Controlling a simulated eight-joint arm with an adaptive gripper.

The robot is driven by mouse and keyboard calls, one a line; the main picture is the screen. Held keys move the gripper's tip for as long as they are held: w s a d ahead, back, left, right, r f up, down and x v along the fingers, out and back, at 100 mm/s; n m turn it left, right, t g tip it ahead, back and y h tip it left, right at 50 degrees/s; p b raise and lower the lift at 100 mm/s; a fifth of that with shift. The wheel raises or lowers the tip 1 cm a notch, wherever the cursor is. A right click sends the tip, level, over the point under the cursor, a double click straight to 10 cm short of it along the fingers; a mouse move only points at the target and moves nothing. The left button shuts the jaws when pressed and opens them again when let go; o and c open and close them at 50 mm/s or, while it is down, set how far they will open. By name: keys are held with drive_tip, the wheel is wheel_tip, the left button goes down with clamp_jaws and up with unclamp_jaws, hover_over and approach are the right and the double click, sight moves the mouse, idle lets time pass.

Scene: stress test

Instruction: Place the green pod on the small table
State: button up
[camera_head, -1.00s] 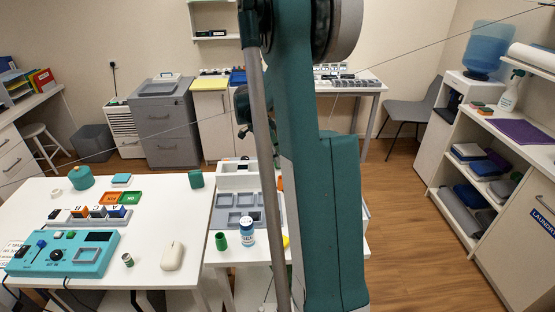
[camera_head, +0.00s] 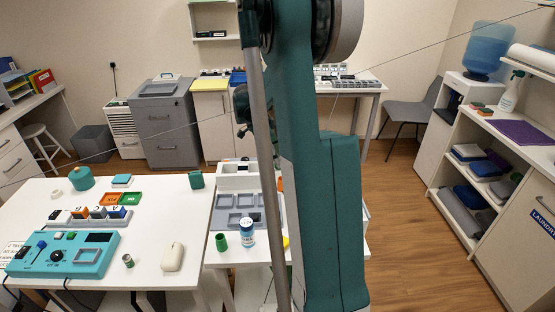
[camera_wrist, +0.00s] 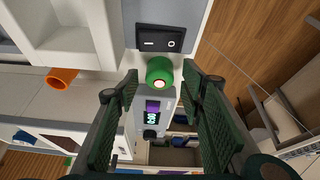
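A short green cylinder (camera_wrist: 160,72) with a pale, red-rimmed centre, which may be the green pod, shows in the wrist view at the end of a pale device with a small display (camera_wrist: 152,108). My gripper (camera_wrist: 161,72) is open, with one green pad on each side of the cylinder and a visible gap at both sides. In the head view my arm hides the gripper. A green cup-like cylinder (camera_head: 221,242) stands on the white table in the middle, left of a blue-and-white jar (camera_head: 247,234). I cannot tell which table is the small table.
A black rocker switch (camera_wrist: 160,38) lies just beyond the green cylinder, and an orange cylinder (camera_wrist: 62,78) is to the left. A grey compartment tray (camera_head: 236,210) sits on the middle table. A teal control panel (camera_head: 62,254) and a white mouse (camera_head: 172,257) are on the left table.

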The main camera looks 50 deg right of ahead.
drive_tip(key=p+v, duration=0.2)
drive_tip(key=v, duration=0.9)
drive_tip(key=shift+p, duration=0.4)
drive_tip(key=shift+a+r, duration=0.1)
drive_tip(key=shift+r, duration=0.05)
drive_tip(key=s+a+r+n+t, duration=0.2)
drive_tip(key=a+r+n, duration=0.15)
drive_tip(key=a, duration=0.55)
drive_tip(key=s+a+r+n+t, duration=0.25)
drive_tip(key=a+n, duration=0.25)
drive_tip(key=a, duration=0.4)
drive_tip(key=s+a+r+n+t, duration=0.1)
drive_tip(key=s+a+r+n, duration=0.1)
drive_tip(key=a+n, duration=0.5)
drive_tip(key=s+a+f+n+t+y, duration=0.1)
drive_tip(key=s+a+n, duration=0.4)
drive_tip(key=a, duration=0.6)
drive_tip(key=s+a+f+n+t+y, duration=0.2)
drive_tip(key=s+a+n, duration=0.3)
drive_tip(key=s+a, duration=0.4)
drive_tip(key=a+f+t, duration=0.1)
drive_tip(key=a, duration=0.1)
drive_tip(key=shift+s+a+t, duration=0.35)
drive_tip(key=shift+f+n, duration=0.1)
drive_tip(key=shift+n, duration=0.15)
idle(0.5)
